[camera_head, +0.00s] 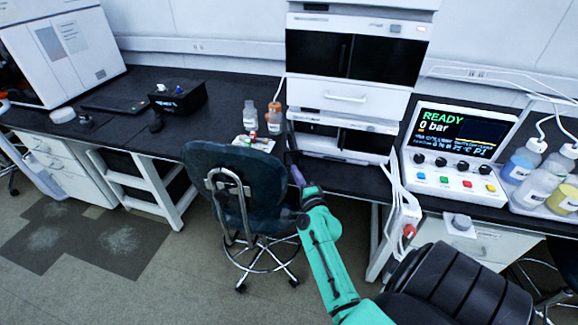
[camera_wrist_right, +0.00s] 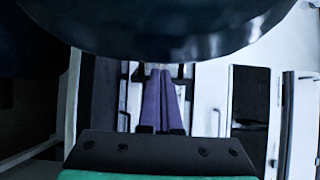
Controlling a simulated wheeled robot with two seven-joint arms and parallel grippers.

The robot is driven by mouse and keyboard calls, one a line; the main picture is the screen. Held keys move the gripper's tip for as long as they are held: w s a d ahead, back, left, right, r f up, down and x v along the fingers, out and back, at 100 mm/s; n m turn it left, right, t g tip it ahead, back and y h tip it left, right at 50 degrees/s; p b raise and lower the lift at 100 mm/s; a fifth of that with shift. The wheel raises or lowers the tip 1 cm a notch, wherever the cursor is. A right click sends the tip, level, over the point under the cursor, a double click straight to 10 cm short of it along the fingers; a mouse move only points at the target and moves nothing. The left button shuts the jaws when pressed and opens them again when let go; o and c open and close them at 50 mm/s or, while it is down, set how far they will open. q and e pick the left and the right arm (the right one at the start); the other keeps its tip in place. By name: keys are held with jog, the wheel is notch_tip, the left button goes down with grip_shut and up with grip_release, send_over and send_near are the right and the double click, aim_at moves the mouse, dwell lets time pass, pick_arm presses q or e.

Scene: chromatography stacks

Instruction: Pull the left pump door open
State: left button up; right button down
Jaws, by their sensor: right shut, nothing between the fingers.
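The white instrument stack (camera_head: 345,97) stands on the black bench at the upper middle of the head view. Its upper module has a dark front (camera_head: 385,60), and a lower module has dark front panels (camera_head: 365,141). I cannot tell for sure which panel is the left pump door. My right gripper (camera_head: 296,174), with purple fingers, is low in front of the stack's left side, beside the chair. In the right wrist view its fingers (camera_wrist_right: 160,72) are together and empty, pointing toward white and dark panels. Whether the tips touch anything is unclear. My left gripper is not in view.
A dark swivel chair (camera_head: 240,185) stands immediately left of my right gripper. Bottles (camera_head: 273,118) stand on the bench left of the stack. A control box reading READY, 0 bar (camera_head: 452,150) and solvent bottles (camera_head: 540,185) are at right. A large dark curved shape (camera_wrist_right: 170,30) fills the wrist view's top.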

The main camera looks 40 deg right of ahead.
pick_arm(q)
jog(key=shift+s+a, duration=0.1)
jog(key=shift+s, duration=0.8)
pick_arm(e)
jog(key=x, duration=0.3)
jog(key=shift+w+d+r, duration=0.1)
jog(key=shift+w, duration=0.2)
